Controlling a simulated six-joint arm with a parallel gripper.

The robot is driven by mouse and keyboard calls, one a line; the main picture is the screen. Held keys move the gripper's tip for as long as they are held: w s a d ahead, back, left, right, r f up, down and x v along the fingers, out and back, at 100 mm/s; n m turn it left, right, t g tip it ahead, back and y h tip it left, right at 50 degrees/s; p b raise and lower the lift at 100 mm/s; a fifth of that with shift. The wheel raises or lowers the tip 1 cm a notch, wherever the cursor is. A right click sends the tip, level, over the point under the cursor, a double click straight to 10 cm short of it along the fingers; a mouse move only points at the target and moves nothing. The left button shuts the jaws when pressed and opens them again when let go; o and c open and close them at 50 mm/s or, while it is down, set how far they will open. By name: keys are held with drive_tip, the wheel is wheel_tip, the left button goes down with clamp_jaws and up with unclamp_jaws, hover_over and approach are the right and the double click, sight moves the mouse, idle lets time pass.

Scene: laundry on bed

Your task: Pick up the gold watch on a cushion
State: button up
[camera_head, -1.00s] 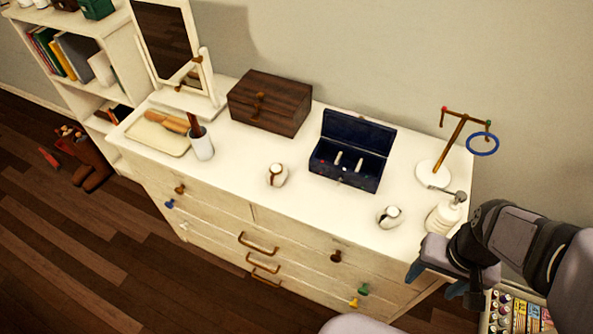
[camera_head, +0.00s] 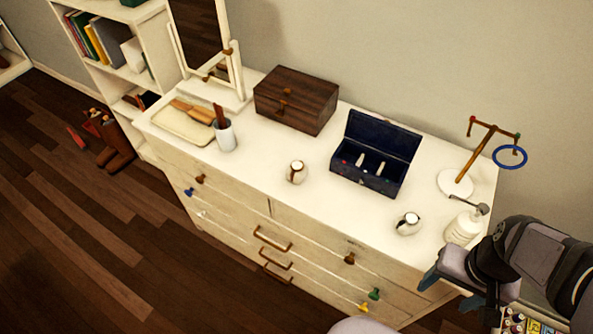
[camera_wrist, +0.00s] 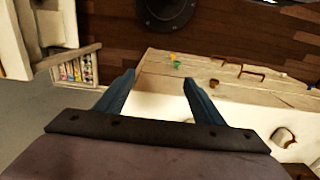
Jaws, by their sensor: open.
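Two small white cushions, each with a watch band around it, stand on the dresser top (camera_head: 262,190). One cushion with a watch (camera_head: 297,172) is near the middle front, its band brownish. The other cushion with a watch (camera_head: 408,223) is nearer the right end. The pictures are too small to tell surely which watch is gold. One cushion with a band (camera_wrist: 283,137) shows at the wrist view's lower right; I cannot tell which. My gripper (camera_head: 450,290) is open and empty off the dresser's front right corner, apart from both cushions. Its two fingers (camera_wrist: 158,78) are spread.
A white pump bottle (camera_head: 463,228) and a jewelry stand (camera_head: 455,183) with a blue ring are at the right end. An open navy box (camera_head: 366,185), wooden box (camera_head: 297,98), white cup (camera_head: 225,135), tray (camera_head: 180,125) and mirror also occupy the top. Clear surface surrounds the cushions.

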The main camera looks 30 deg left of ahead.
drive_tip(key=w+a, duration=0.7)
drive_tip(key=w, duration=0.3)
drive_tip(key=t+b, duration=0.3)
drive_tip(key=t, duration=0.2)
hover_over(296, 166)
drive_tip(key=s, duration=0.2)
wheel_tip(296, 166, down, 2)
drive_tip(key=shift+f, duration=0.1)
drive_tip(key=shift+s+p+x, duration=0.1)
drive_tip(key=shift+p+x, duration=0.9)
drive_tip(key=shift+x, duration=0.8)
drive_tip(key=shift+s+p+x, duration=0.15)
drive_tip(key=shift+p+x, duration=0.8)
drive_tip(key=shift+x, duration=0.9)
drive_tip(key=c, duration=1.1)
